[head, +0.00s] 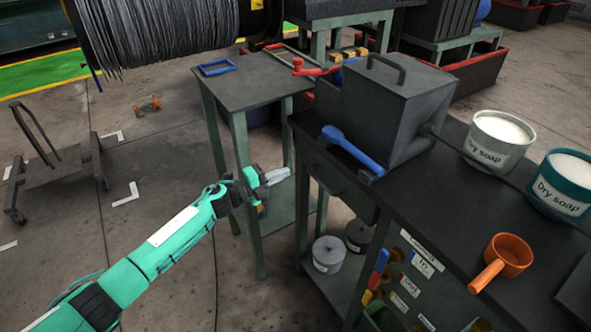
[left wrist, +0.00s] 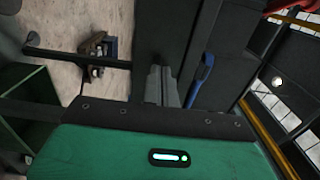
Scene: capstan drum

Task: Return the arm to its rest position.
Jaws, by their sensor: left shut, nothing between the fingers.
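My left arm (head: 150,258) is green and reaches in from the lower left in the head view. Its gripper (head: 277,176) is shut and empty, in front of the small side table and left of the dark workbench. In the left wrist view the shut fingers (left wrist: 160,85) show at the middle, with a blue handle (left wrist: 202,78) to their right. My right gripper is in neither view.
The dark workbench (head: 440,215) holds a grey box (head: 395,105), the blue handle (head: 352,149), two dry soap tubs (head: 497,140) and an orange pot (head: 508,255). The side table (head: 255,85) stands behind my gripper. A cable drum (head: 170,35) hangs upper left. Floor at left is mostly open.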

